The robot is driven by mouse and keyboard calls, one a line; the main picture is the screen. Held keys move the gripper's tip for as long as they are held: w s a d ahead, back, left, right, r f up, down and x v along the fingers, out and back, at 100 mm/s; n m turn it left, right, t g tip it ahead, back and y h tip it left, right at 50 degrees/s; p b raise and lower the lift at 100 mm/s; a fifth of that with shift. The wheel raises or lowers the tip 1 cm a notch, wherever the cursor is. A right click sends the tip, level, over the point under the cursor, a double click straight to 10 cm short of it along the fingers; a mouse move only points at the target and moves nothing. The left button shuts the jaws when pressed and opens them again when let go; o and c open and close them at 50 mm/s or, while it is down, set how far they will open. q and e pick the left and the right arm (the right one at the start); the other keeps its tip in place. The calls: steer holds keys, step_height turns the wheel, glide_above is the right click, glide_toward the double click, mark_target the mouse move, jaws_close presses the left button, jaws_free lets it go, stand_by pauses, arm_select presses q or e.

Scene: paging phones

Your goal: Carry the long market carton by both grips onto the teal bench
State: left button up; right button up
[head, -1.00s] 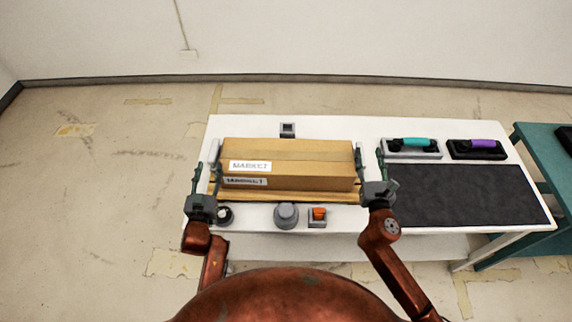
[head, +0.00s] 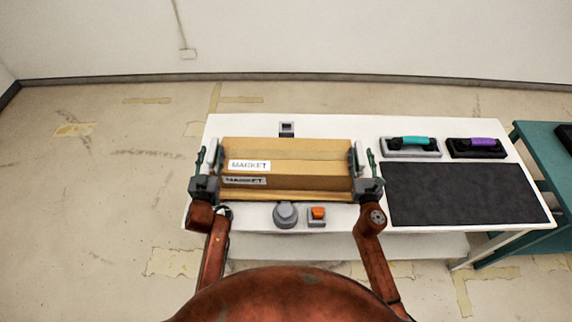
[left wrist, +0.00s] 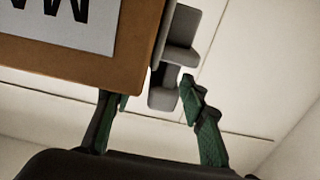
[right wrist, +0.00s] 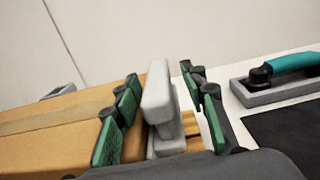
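The long brown market carton (head: 300,180) lies on the white table, with white MARKET labels toward its left end. It has a grey grip at each end: the left grip (left wrist: 166,85) and the right grip (right wrist: 160,110). My left gripper (head: 209,160) is open at the left end, its green fingers (left wrist: 158,105) apart with the grip ahead between them. My right gripper (head: 363,162) is open at the right end, its fingers (right wrist: 160,95) on either side of the grip. The teal bench (head: 540,145) stands at the far right, partly out of view.
On the white table (head: 400,125) are a dark mat (head: 460,195), a teal-handled tool (head: 412,146), a purple-handled tool (head: 476,148), a grey round knob (head: 286,214) and an orange switch (head: 317,214). A small grey box (head: 287,129) is behind the carton.

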arm_select(q)
steer(key=shift+w, duration=0.4)
arm_select(e)
steer(key=shift+w, duration=0.85)
arm_select(q)
steer(key=shift+c, duration=0.6)
arm_select(e)
steer(key=shift+c, duration=0.6)
arm_select(q)
jaws_close()
arm_select(e)
jaws_close()
arm_select(q)
steer(key=shift+d+r, duration=0.1)
steer(key=shift+r, duration=0.15)
arm_select(e)
steer(key=shift+r, duration=0.2)
